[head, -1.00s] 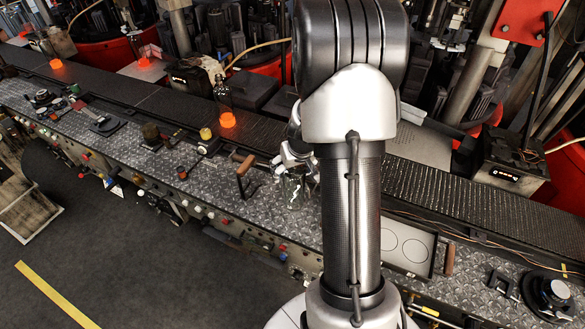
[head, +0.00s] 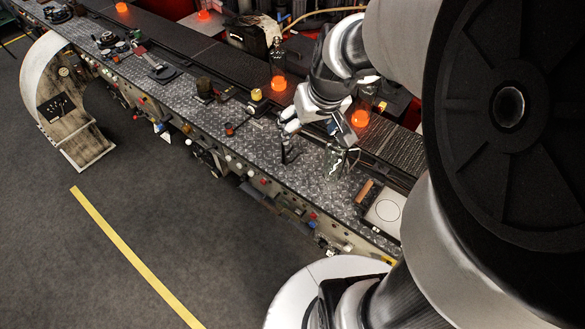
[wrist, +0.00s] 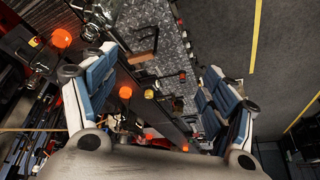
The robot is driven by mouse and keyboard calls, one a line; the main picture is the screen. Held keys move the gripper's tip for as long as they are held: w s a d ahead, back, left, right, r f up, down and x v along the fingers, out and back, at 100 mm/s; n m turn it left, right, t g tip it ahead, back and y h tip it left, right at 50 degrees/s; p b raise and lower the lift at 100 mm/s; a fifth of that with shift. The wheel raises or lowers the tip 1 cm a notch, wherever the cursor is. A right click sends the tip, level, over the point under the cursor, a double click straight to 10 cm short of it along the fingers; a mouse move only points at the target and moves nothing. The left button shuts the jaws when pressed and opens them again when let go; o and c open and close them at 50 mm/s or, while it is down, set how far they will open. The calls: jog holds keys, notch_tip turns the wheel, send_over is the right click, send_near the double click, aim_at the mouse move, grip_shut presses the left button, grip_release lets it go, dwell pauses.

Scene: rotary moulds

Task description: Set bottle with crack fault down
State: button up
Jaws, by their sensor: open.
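A clear glass bottle (head: 338,160) stands on the metal diamond-plate worktop (head: 315,180), near the front edge of the belt. Its crack is too small to make out. A clear glass shape in the wrist view's upper left (wrist: 100,14) appears to be the same bottle.
A flat tray with drawn circles (head: 386,208) lies right of the bottle. Another bottle (head: 278,55) stands by an orange glow across the belt. The floor in front (head: 190,220) is clear.

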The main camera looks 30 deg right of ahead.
jog(key=s+a+r+n, duration=0.1)
jog(key=s+a+r, duration=0.2)
jog(key=s+a, duration=0.3)
jog(key=s+a+r+n, duration=0.1)
jog(key=s+a+r, duration=0.1)
jog(key=s+a, duration=0.5)
jog(key=shift+s+a+r+n+y, duration=0.2)
jog(key=shift+s+r+n+y, duration=0.15)
jog(key=shift+s, duration=0.8)
